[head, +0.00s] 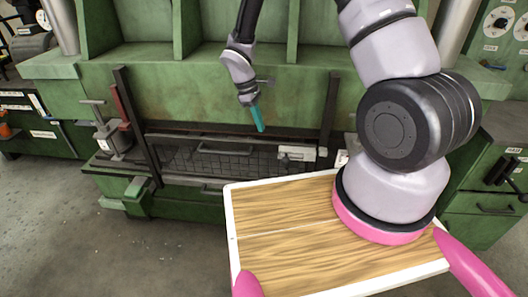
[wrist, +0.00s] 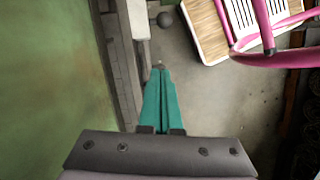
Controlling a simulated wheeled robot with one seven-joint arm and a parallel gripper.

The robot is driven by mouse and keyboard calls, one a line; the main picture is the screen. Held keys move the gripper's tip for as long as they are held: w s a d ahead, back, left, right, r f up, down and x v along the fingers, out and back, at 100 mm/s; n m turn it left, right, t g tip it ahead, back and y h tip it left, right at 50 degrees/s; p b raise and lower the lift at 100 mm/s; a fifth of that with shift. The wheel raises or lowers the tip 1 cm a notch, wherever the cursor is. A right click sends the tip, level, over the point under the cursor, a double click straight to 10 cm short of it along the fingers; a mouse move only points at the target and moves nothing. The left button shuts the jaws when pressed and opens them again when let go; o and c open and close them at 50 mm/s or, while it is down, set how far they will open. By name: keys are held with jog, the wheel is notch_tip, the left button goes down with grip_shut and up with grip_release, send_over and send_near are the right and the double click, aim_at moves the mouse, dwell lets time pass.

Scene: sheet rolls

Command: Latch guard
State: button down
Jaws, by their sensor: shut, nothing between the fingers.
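The guard (head: 215,158) is a dark mesh panel with a bar handle, low across the front of the green machine between two dark upright posts. A pale grey block (head: 296,153), which looks like the latch, sits at the guard's right end; I cannot tell whether it is fastened. My gripper (head: 261,128) has teal fingers pointing down, above the guard's top edge and up and left of the pale block.
The green sheet-roll machine (head: 290,97) fills the back. A grey box with a lever (head: 112,138) stands left of the guard. My own wood-topped base is in front. Grey floor (head: 60,200) is open at the left. Control dials (head: 500,25) are at the upper right.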

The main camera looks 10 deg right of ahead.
aim_at(289, 153)
jog(key=shift+a+f, duration=0.35)
jog(key=shift+f, duration=0.05)
jog(key=shift+s+d+f, duration=0.55)
jog(key=shift+d+f, duration=0.45)
jog(key=shift+f, duration=0.7)
jog(key=shift+s+d+f, duration=0.55)
jog(key=shift+d+f, duration=0.5)
jog(key=shift+f, duration=0.7)
jog(key=shift+s+d+f, duration=0.55)
jog(key=shift+d+f, duration=0.45)
jog(key=shift+f, duration=0.7)
jog(key=shift+s+d, duration=0.25)
jog(key=shift+d, duration=0.5)
jog(key=shift+s+d, duration=0.2)
jog(key=shift+d, duration=0.5)
jog(key=shift+s+d, duration=0.25)
jog(key=shift+d, duration=0.5)
